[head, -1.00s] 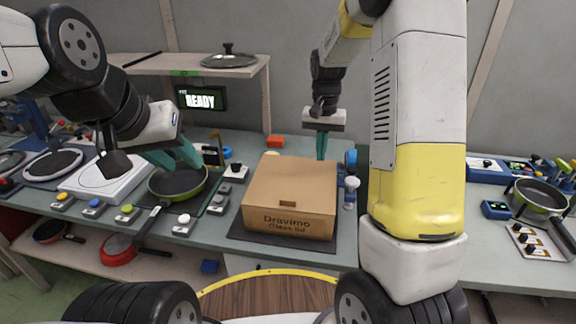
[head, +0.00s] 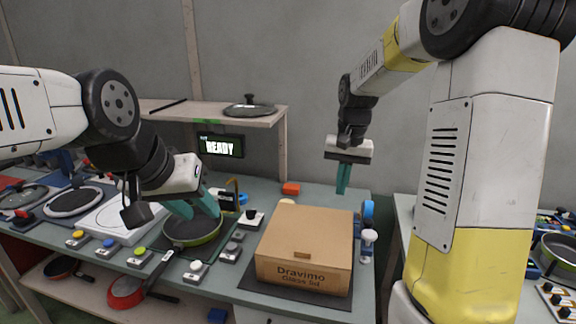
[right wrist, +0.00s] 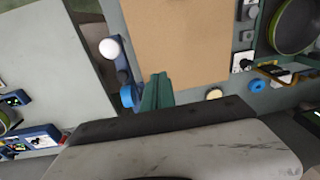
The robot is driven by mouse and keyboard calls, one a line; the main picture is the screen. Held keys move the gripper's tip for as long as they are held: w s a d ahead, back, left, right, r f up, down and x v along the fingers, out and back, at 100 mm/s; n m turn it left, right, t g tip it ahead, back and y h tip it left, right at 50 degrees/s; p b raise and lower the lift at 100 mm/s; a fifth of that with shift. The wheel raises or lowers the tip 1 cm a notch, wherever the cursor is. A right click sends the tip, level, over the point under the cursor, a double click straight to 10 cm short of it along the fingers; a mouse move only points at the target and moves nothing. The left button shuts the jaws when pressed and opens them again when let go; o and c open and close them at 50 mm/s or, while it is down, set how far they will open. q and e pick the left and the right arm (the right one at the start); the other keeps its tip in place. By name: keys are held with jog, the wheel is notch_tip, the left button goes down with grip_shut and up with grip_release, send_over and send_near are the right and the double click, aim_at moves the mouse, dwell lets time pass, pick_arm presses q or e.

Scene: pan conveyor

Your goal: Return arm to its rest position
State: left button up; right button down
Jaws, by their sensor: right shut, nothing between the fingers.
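My right gripper (head: 343,178) hangs with its teal fingers pointing down, behind the right back part of the cardboard box (head: 304,282). Its fingers are together and empty; they also show pressed together in the right wrist view (right wrist: 157,92). My left gripper (head: 193,205) is over the green-rimmed pan (head: 190,240) on the left of the counter, with its two teal fingers apart. The fingers overlap the pan in the head view, so I cannot tell whether they touch it.
The box is closed on a dark mat beside a blue and white fixture (head: 368,236). A shelf (head: 225,119) with a glass lid (head: 249,108) stands behind, above a READY display (head: 221,146). Several button boxes line the counter's front. Open air surrounds the right gripper.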

jog(key=s+a+r+n+t, duration=0.1)
jog(key=s+r, duration=0.3)
jog(key=s, duration=0.6)
jog(key=s+a+r+n+t+y, duration=0.1)
jog(key=s+r+t, duration=0.3)
jog(key=s, duration=0.7)
jog(key=shift+s+n+y, duration=0.15)
jog(key=shift+n+y, duration=0.15)
jog(key=shift+n, duration=0.4)
